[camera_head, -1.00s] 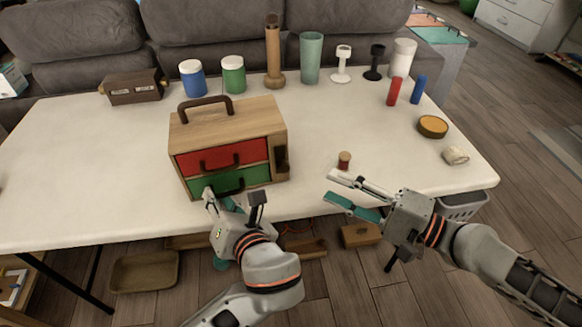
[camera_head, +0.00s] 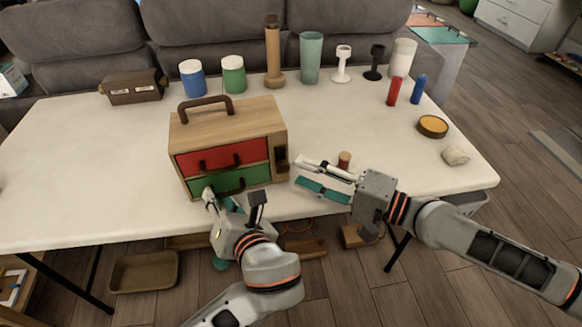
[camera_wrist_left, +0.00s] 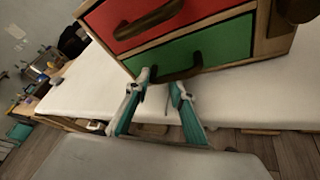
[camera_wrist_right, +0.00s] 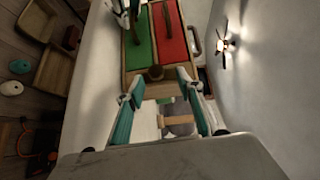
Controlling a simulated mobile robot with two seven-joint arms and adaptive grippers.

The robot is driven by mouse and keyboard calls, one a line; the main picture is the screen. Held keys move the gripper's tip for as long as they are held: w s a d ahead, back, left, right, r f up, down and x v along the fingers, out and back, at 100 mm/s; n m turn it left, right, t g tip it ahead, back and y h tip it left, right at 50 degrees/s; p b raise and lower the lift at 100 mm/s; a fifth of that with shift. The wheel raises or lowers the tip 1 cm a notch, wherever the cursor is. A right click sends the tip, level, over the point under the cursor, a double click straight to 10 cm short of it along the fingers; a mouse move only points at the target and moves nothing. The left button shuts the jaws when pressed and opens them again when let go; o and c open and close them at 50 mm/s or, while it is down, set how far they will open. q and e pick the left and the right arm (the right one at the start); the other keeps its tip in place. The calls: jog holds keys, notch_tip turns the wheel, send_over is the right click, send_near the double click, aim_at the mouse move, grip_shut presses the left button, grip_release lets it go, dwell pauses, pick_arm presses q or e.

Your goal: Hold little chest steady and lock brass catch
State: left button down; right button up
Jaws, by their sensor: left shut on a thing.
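The little chest (camera_head: 240,115) is pale wood with a brown top handle, a red drawer (camera_head: 190,162) above and a green drawer (camera_head: 245,178) below, both looking closed. My left gripper (camera_head: 217,198) is shut on the green drawer's brown handle (camera_wrist_left: 178,74) at the chest's front. A dark brown fitting (camera_head: 281,158), perhaps the catch, is on the chest's right side; no brass colour shows and I cannot tell its state. My right gripper (camera_head: 298,172) is open and empty, just right of the chest, fingers pointing at that side; the fitting shows between them in the right wrist view (camera_wrist_right: 155,73).
A small reddish-brown spool (camera_head: 344,159) stands just behind my right gripper. Jars, cups, a wooden mill (camera_head: 273,55) and a brown box (camera_head: 133,88) line the back of the white table (camera_head: 80,170). The table's left part is clear.

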aim_at(285, 167)
jog(key=shift+x, duration=2.05)
jog(key=shift+f, duration=0.15)
grip_shut()
